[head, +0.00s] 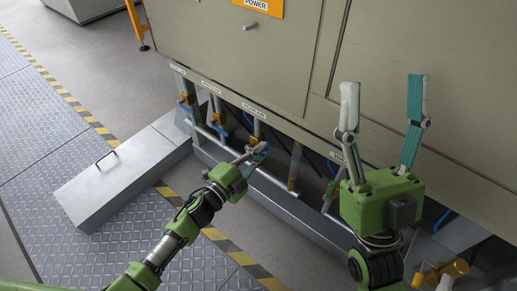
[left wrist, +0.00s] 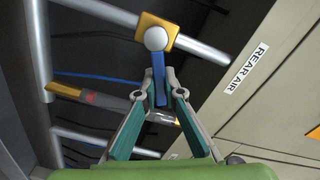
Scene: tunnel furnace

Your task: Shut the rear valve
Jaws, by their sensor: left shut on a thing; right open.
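The rear valve has a yellow body (left wrist: 148,24) on a grey pipe and a blue lever (left wrist: 158,90); a "REAR AIR" label (left wrist: 246,67) is on the panel beside it in the left wrist view. My left gripper (left wrist: 159,76) is shut on the blue lever, one finger on each side. In the head view my left gripper (head: 259,151) is below the furnace's lower edge and partly hides the lever. My right gripper (head: 382,92) is open and empty, fingers up, in front of the furnace panel at the right.
Other valves with yellow bodies and blue levers stand left of my left gripper (head: 220,117) (head: 187,98). The furnace body (head: 235,50) overhangs the pipes. A grey cover with a handle (head: 125,175) lies on the floor at left. Small yellow parts (head: 455,268) are at lower right.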

